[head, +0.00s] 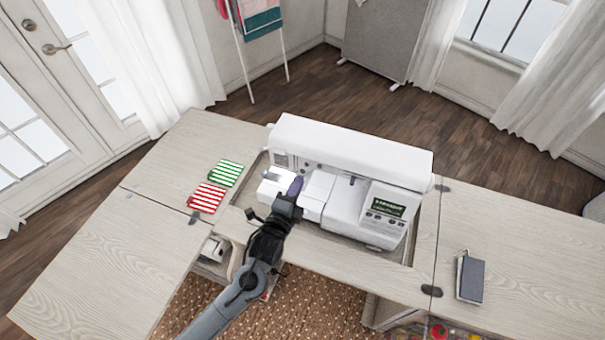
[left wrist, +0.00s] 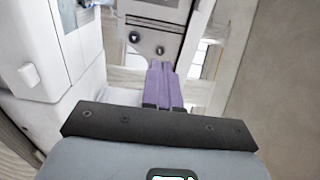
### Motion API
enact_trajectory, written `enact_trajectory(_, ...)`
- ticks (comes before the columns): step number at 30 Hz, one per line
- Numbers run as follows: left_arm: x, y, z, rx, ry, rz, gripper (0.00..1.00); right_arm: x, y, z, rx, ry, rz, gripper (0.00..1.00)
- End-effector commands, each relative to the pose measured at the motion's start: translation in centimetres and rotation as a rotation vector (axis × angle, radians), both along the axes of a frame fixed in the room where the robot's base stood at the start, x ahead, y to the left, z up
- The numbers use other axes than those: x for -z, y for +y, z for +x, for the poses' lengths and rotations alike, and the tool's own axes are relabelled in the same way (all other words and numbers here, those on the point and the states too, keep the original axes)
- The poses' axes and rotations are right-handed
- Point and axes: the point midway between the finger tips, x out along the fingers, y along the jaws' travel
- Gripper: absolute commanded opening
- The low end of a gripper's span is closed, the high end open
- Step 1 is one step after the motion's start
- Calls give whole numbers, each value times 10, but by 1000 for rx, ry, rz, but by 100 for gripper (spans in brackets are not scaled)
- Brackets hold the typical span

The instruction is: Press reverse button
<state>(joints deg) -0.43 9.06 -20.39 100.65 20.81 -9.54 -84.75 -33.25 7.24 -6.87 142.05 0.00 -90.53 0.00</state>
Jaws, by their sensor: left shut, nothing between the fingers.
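The white sewing machine (head: 350,150) sits in the cabinet's recess, with a small display panel (head: 386,205) at its right end. In the left wrist view, the machine's face (left wrist: 165,20) shows two small round dark buttons, an upper-left one (left wrist: 134,37) and a lower-right one (left wrist: 159,50). I cannot tell from their markings which is the reverse button. My left gripper (head: 295,186) is shut and empty, its purple fingers in front of the machine's left part. The fingertips (left wrist: 160,64) appear just below the lower-right button; contact cannot be told. My right gripper is not in view.
Red-striped (head: 207,197) and green-striped (head: 226,173) cloth pieces lie on the tabletop left of the machine. A dark grey notebook-like object (head: 471,279) lies on the right tabletop (head: 530,250). A wooden strip of cabinet runs below the machine, under my left arm.

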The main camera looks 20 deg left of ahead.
Motion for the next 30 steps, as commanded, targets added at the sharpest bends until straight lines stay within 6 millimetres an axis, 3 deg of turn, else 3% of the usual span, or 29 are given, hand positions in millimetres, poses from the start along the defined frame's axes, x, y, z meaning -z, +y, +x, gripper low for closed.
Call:
enact_trajectory(6,0,0,31,0,-1,-1,0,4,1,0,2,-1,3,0)
enact_trajectory(12,0,0,44,1,0,-1,0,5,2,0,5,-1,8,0)
enact_trajectory(26,0,1,47,-2,1,-1,0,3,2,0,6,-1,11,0)
enact_trajectory(30,-2,20,47,-29,3,3,0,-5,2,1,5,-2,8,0)
